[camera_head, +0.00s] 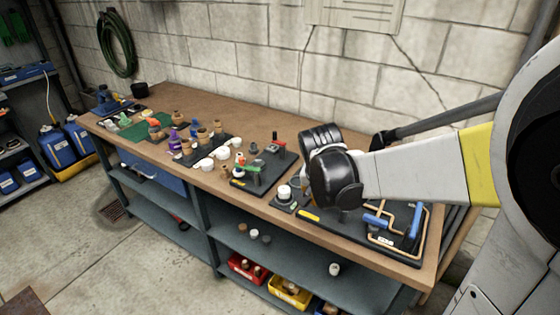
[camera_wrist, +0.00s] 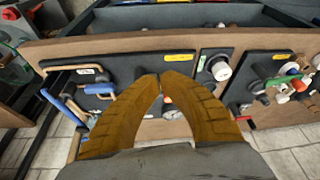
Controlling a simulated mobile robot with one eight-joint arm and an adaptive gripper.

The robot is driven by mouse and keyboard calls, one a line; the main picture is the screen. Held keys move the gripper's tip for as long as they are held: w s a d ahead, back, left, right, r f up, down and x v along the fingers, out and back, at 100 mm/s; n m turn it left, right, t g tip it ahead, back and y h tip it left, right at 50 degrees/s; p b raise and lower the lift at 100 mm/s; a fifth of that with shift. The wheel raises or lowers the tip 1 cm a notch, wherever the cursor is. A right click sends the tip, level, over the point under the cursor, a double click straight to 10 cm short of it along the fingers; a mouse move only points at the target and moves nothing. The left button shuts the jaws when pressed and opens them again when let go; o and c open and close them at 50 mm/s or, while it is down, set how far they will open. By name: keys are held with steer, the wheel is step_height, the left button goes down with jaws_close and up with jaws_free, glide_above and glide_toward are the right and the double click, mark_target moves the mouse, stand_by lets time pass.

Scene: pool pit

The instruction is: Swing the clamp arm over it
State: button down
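A black board (camera_head: 335,226) lies at the right end of the bench. It carries blue handles (camera_head: 377,220) and bent copper-coloured tube (camera_head: 385,238). In the wrist view the blue handles (camera_wrist: 76,112) and tube (camera_wrist: 104,76) are left of my gripper (camera_wrist: 160,78). I cannot tell which part is the clamp arm. My gripper's two orange-brown fingers meet or nearly meet at the tips, with nothing seen between the tips. They are over the board, beside a dark upright part. A round gauge-like face (camera_wrist: 172,112) shows between the fingers. In the head view my wrist hides the fingers.
A small board with a white knob (camera_head: 284,191) is beside the black board. Boards with valves (camera_head: 262,167), white cups and brown fittings stand farther left on the wooden bench (camera_head: 235,115). Red and yellow bins (camera_head: 290,292) are on the lower shelf. A block wall stands behind.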

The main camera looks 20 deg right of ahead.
steer(key=w+d+f+b, duration=0.2)
steer(key=w+d+f, duration=0.2)
steer(key=shift+f+b, duration=0.15)
steer(key=shift+b, duration=0.2)
